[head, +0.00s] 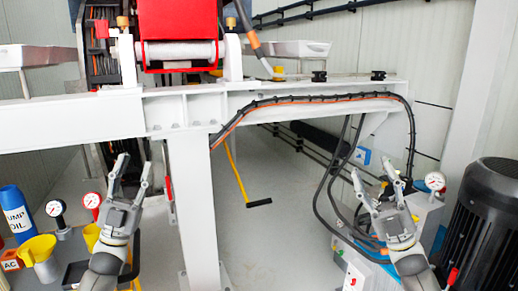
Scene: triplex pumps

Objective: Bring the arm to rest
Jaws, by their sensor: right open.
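My right gripper (372,168) is raised at the lower right, in front of a blue and grey box with hoses. Its fingers are spread, with nothing between them. Both arms come up from the bottom edge, and their lower parts are out of the picture.
A white steel frame (190,115) spans the view, carrying a red machine part (180,20). A blue oil bottle (15,212), a yellow funnel (40,255) and gauges (92,200) stand lower left. A black motor (492,225) is at right. Floor (265,225) shows between the arms.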

